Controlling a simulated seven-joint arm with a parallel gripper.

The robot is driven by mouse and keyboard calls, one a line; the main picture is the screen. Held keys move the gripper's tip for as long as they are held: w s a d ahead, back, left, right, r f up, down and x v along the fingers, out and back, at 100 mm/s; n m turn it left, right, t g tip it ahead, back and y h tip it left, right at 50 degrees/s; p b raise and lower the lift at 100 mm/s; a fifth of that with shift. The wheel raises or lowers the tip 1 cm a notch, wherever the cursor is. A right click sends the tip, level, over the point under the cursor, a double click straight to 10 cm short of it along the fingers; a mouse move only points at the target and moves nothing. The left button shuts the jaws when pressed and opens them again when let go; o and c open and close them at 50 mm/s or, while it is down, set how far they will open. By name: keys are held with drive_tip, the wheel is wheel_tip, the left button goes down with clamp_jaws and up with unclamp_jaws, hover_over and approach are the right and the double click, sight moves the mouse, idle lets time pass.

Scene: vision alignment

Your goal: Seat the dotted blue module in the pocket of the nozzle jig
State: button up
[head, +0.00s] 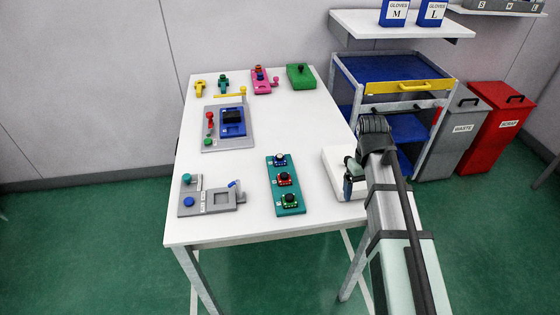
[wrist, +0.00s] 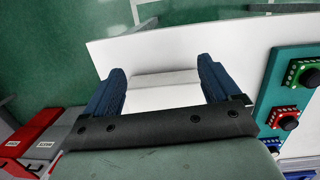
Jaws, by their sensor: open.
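The blue module (head: 280,160) with light dots and a black knob sits at the far end of a teal tray (head: 290,208); a sliver of it shows at the bottom right of the wrist view (wrist: 300,174). The grey jig plate (head: 190,208) at the table's front left has an empty-looking square pocket (head: 222,198); its label is too small to read surely. My gripper (head: 349,180) hangs at the table's right side, to the right of the teal tray. In the wrist view my gripper (wrist: 163,78) is open with nothing between its fingers.
The teal tray also holds a red module (head: 284,179) and a green module (head: 290,198). A white block (head: 338,158) lies below my gripper. A second grey jig (head: 212,144) with a blue frame stands farther back. Several coloured parts line the back edge. The table between jigs and tray is clear.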

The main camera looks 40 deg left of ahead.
drive_tip(key=w+a+r+n, duration=0.1)
drive_tip(key=a+r+n, duration=0.2)
drive_tip(key=a, duration=0.7)
drive_tip(key=a+r+n+y, duration=0.1)
drive_tip(key=a+r+n, duration=0.25)
drive_tip(key=a, duration=0.65)
drive_tip(key=w+a+r+n, duration=0.1)
drive_tip(key=a+r+n, duration=0.15)
drive_tip(key=a, duration=0.75)
hover_over(280, 156)
drive_tip(key=shift+t, duration=0.4)
drive_tip(key=f, duration=0.7)
drive_tip(key=shift+w+d, duration=0.2)
drive_tip(key=shift+w, duration=0.15)
drive_tip(key=shift+s+a+f, duration=0.15)
drive_tip(key=shift+s+f, duration=0.05)
drive_tip(key=shift+f, duration=1.1)
drive_tip(key=shift+s+a+f, duration=0.1)
drive_tip(key=shift+s+f, duration=0.1)
drive_tip(key=shift+f, duration=1.1)
drive_tip(key=shift+c, duration=0.5)
drive_tip(key=c, duration=1.1)
